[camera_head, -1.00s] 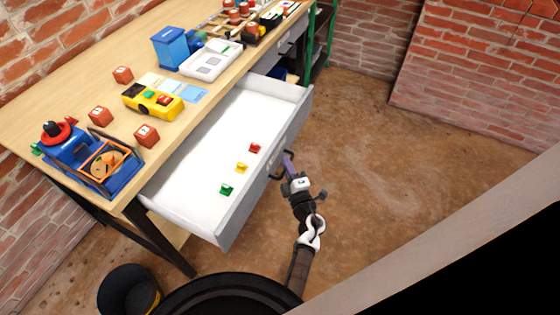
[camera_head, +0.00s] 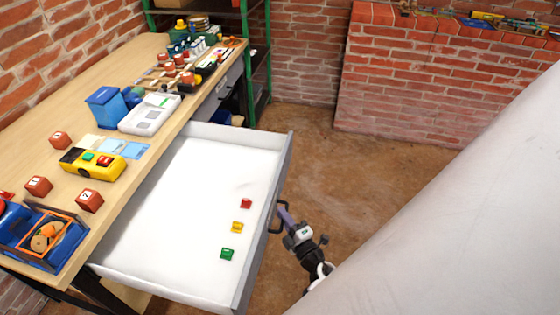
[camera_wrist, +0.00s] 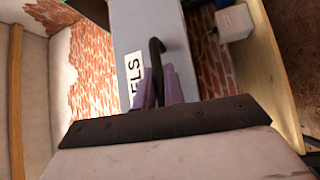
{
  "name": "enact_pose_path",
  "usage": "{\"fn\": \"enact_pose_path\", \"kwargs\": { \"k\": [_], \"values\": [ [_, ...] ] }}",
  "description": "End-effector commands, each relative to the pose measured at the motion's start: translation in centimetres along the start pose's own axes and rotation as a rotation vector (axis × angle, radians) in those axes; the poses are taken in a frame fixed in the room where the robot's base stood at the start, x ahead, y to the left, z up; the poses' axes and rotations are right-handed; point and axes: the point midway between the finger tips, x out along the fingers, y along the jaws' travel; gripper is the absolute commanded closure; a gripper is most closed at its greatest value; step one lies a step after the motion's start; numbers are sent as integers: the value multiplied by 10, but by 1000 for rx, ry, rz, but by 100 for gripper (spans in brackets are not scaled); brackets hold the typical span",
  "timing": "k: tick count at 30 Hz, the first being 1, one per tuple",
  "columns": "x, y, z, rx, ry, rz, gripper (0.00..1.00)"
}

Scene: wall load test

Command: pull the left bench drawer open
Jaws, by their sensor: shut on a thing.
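The left bench drawer (camera_head: 165,215) is pulled well out from the wooden workbench. Its white inside holds a red (camera_head: 246,203), a yellow (camera_head: 237,228) and a green (camera_head: 227,254) small block in a row near the front. My gripper (camera_head: 284,214) is at the drawer's outer front face, shut on the dark handle (camera_head: 275,217). In the wrist view the purple fingers (camera_wrist: 160,88) are around the dark handle bar (camera_wrist: 156,58). A white label (camera_wrist: 133,78) on the grey drawer front shows there, partly hidden by the handle and fingers.
The bench top (camera_head: 135,60) carries a yellow device (camera_head: 92,163), numbered cubes (camera_head: 89,200), a blue bin (camera_head: 106,106) and a white case (camera_head: 149,114). A green-framed shelf (camera_head: 258,60) stands behind. Bare floor (camera_head: 335,175) lies right of the drawer. A large pale surface covers the lower right.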

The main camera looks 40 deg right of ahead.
Motion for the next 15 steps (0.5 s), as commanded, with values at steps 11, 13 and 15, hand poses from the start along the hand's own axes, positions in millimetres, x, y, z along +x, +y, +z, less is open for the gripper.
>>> {"fn": "enact_pose_path", "kwargs": {
  "k": [11, 13, 15],
  "values": [
    [1, 2, 1, -2, -3, 4, 72],
    [1, 2, 1, -1, -2, 3, 68],
    [1, 1, 0, -1, -2, 2, 68]
  ]
}}
